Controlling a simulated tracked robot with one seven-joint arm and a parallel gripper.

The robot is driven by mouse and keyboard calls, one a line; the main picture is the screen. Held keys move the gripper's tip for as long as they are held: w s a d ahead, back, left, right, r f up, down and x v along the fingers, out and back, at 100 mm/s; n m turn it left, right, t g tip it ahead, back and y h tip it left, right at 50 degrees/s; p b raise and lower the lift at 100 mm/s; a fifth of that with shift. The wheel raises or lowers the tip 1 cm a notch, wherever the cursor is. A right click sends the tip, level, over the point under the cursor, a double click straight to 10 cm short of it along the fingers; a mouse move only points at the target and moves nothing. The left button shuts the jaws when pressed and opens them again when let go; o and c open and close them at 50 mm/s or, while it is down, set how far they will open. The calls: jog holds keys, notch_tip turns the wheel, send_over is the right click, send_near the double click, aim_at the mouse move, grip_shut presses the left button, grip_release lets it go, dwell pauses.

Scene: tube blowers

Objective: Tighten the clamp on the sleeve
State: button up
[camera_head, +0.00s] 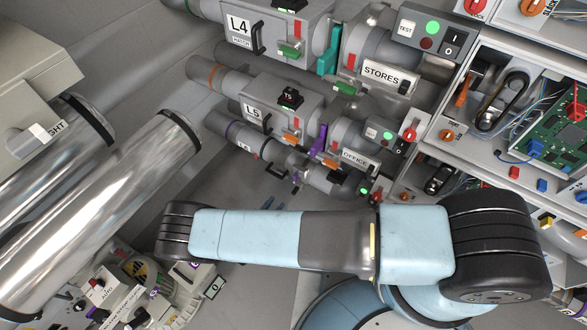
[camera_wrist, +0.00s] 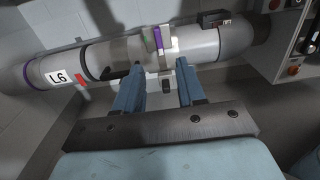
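In the wrist view, the L6 pipe (camera_wrist: 60,75) runs across the top, with a grey-brown sleeve (camera_wrist: 140,46) at its middle. A metal band clamp with a purple lever (camera_wrist: 158,40) sits around the pipe by the sleeve's right end. The lever stands up across the pipe; I cannot tell how tight the band is. A small dark knob (camera_wrist: 166,86) shows below the band. My gripper (camera_wrist: 160,66) is open, its two blue fingers apart, one on either side of the clamp area. Nothing is visibly held.
In the head view, pipes L4 (camera_head: 238,27) and L5 (camera_head: 254,112) run above, carrying boxes and levers. An open electrical cabinet (camera_head: 500,165) stands right. Large shiny ducts (camera_head: 110,205) fill the left. In the wrist view, a dark block (camera_wrist: 214,19) sits on the pipe's right part.

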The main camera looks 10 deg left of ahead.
aim_at(294, 179)
jog(key=x, duration=1.4)
jog(key=shift+w+a, duration=0.1)
jog(key=shift+a, duration=0.05)
jog(key=c, duration=0.7)
jog(key=shift+w+a, duration=0.1)
jog(key=shift+a, duration=0.05)
grip_shut()
